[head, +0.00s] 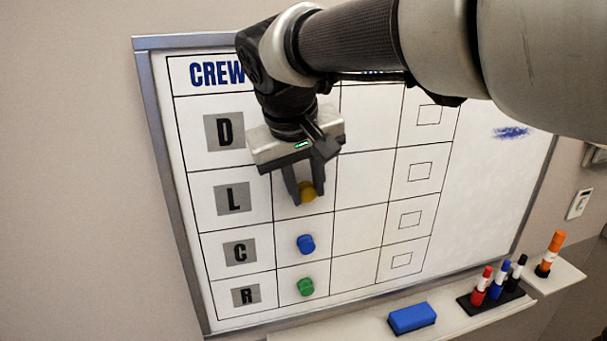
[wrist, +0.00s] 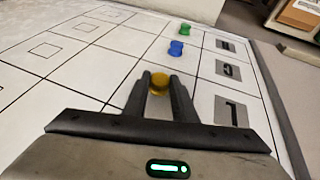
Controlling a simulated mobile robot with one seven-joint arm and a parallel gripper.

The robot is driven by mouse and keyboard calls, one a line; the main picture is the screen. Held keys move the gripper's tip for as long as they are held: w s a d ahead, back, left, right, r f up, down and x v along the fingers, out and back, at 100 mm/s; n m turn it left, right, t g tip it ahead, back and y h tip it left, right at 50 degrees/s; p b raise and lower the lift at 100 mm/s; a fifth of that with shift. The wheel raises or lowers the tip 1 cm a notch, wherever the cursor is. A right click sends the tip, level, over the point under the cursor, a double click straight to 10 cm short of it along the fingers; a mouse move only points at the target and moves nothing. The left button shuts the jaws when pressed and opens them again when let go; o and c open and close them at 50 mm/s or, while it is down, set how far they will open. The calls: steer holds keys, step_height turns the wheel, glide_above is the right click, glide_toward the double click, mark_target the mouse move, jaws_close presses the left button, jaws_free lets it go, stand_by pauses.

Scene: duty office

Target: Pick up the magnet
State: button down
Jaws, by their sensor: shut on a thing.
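A yellow magnet (head: 307,192) is between the fingertips of my gripper (head: 305,190) in the head view, at the L row of the whiteboard (head: 345,222). The wrist view also shows the yellow magnet (wrist: 159,84) between the fingers of my gripper (wrist: 159,88). My gripper is shut on it. I cannot tell whether the magnet still touches the board. A blue magnet (head: 306,244) is on the board in the C row. A green magnet (head: 305,286) is in the R row below it.
A tray (head: 455,325) under the board holds a blue eraser (head: 412,318). Red (head: 481,286), blue (head: 499,280) and black (head: 516,272) markers stand in a holder on the right. An orange marker (head: 551,254) stands farther right. The board's right part is mostly clear.

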steer(key=shift+s+r, duration=0.1)
steer(key=shift+r, duration=0.05)
steer(key=shift+s+d+r, duration=0.1)
steer(key=shift+s+r, duration=0.1)
step_height(320, 180, up, 6)
steer(key=r, duration=0.1)
steer(key=s+d+b, duration=0.2)
steer(key=s, duration=0.7)
steer(key=s+d+b, duration=0.2)
steer(key=s+d, duration=0.1)
steer(key=s, duration=0.6)
steer(key=shift+s+d+f, duration=0.15)
steer(key=shift+s+f, duration=0.2)
steer(key=shift+w, duration=0.1)
